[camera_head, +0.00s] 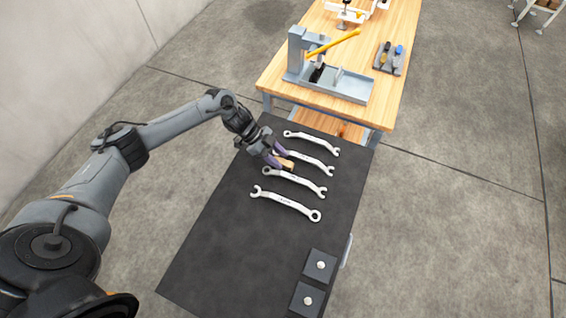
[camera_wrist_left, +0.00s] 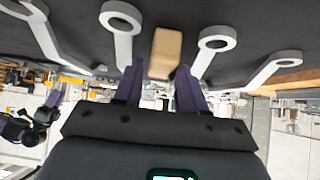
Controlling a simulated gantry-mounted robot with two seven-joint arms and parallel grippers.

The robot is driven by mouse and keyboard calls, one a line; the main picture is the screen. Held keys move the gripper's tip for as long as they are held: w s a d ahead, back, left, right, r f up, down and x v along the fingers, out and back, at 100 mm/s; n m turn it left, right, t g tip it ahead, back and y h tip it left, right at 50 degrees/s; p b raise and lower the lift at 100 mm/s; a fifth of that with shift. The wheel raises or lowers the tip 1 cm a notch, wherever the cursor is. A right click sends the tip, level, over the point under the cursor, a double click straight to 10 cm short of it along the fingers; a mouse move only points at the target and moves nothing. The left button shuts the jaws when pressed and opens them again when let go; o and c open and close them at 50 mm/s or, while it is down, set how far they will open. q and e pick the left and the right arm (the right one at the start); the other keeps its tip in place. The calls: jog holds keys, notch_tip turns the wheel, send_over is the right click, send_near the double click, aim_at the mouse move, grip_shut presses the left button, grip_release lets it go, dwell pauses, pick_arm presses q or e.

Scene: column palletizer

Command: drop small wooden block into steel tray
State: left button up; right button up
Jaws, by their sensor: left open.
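The small wooden block (camera_head: 287,164) lies on the dark table top (camera_head: 222,232) among the wrenches. In the left wrist view, the block (camera_wrist_left: 165,52) shows ahead of my fingertips, lined up with the gap between them. My left gripper (camera_head: 277,156) is open, its purple fingers close to the block; I cannot tell whether they touch it. The open fingers also show in the left wrist view (camera_wrist_left: 159,75). A grey metal tray-like base (camera_head: 350,88) sits under a press on the wooden workbench. I cannot tell if this is the steel tray. My right gripper is not in view.
Several wrenches (camera_head: 286,203) lie on both sides of the block. Two dark square pieces with pale knobs (camera_head: 320,265) are at the table's near right. The wooden workbench (camera_head: 282,80) also holds a small grey tool holder (camera_head: 389,60). The dark table's near left is clear.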

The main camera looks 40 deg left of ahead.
pick_arm(q)
jog(key=shift+w+d+f, duration=0.1)
jog(key=shift+d+f, duration=0.25)
jog(key=shift+f, duration=0.05)
jog(key=shift+c, duration=0.4)
grip_shut()
